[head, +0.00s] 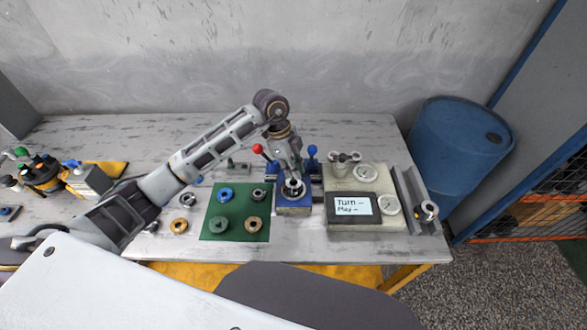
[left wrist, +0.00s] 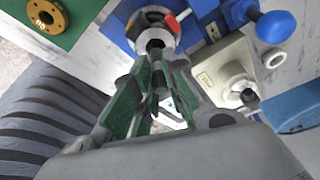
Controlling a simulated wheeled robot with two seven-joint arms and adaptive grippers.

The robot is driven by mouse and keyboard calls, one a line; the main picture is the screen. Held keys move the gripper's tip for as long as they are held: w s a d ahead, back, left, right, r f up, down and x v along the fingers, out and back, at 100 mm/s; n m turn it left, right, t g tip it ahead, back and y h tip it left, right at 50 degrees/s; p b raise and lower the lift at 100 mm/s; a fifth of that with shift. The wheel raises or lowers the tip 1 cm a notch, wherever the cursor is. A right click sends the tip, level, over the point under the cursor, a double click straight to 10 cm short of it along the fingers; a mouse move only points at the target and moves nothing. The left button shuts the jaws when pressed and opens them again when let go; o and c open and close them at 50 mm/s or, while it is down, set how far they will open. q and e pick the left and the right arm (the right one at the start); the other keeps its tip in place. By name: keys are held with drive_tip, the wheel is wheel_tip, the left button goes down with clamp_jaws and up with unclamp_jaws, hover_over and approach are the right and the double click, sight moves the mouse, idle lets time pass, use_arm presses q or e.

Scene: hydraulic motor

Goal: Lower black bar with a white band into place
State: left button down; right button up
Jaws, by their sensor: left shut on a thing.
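My left gripper (head: 291,178) reaches down over the blue fixture (head: 293,209) and is shut. In the left wrist view its green-padded fingers (left wrist: 154,92) close around a dark bar (left wrist: 158,78), mostly hidden by the fingers. I cannot make out its white band. The silver ring-shaped housing (left wrist: 153,32) with a dark central hole sits on the blue fixture, just beyond the bar's end. In the head view the gripper covers much of the housing (head: 293,190), and I cannot tell whether the bar is inside the hole. My right gripper is not in view.
A green mat (head: 237,237) with several rings lies left of the fixture. A beige unit (head: 345,218) with a screen and gauges stands close on its right. A red-knobbed lever (head: 257,149) and a blue knob (head: 312,150) rise behind. A grey channel (head: 408,190) lies further right.

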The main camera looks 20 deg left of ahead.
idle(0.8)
use_arm(q)
drive_tip(key=shift+f+p, duration=0.15)
drive_tip(key=shift+p, duration=0.15)
idle(0.6)
drive_tip(key=shift+f, duration=0.25)
idle(0.9)
drive_tip(key=shift+f, duration=0.25)
idle(0.9)
drive_tip(key=shift+f, duration=0.75)
idle(1.0)
drive_tip(key=c, duration=1.4)
unclamp_jaws()
